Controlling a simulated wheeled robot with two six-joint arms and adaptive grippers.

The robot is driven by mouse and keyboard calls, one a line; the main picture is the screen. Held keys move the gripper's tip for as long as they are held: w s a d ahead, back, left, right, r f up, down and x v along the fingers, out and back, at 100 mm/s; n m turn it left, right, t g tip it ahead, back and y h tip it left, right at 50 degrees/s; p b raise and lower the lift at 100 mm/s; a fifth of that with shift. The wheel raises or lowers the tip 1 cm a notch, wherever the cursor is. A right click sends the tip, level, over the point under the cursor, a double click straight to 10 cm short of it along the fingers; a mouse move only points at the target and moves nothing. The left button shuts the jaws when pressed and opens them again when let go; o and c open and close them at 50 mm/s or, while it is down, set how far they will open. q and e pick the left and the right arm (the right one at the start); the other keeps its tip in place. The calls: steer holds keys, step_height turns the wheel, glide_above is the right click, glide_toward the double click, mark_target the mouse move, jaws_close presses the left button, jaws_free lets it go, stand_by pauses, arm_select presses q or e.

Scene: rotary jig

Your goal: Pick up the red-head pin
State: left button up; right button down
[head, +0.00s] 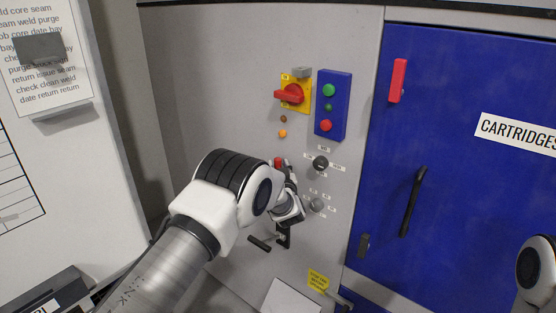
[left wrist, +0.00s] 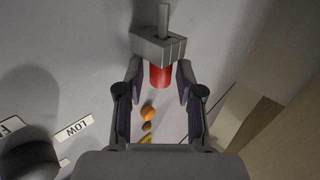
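The red-head pin shows its red head (left wrist: 160,75) in the left wrist view, against a grey block (left wrist: 158,46) on the panel. A thin grey rod stands out on the block's far side. In the head view a small red spot, the pin's head (head: 278,162), shows just above my left gripper (head: 289,178). In the left wrist view my left gripper (left wrist: 159,78) is open, with one finger on each side of the red head and a gap on both sides. My right gripper is out of view; only part of my right arm shows at the right edge.
The grey panel carries a red rotary switch (head: 290,94) on a yellow plate, a blue button box (head: 332,104), indicator lamps, and dark knobs (head: 320,163) close right of my gripper. A black handle (head: 260,243) stands below. A blue cabinet door (head: 465,170) is to the right.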

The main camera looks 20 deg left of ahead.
arm_select(q)
steer(key=shift+w+a+f, duration=0.1)
steer(key=shift+w+a, duration=0.15)
steer(key=shift+w, duration=0.15)
jaws_close()
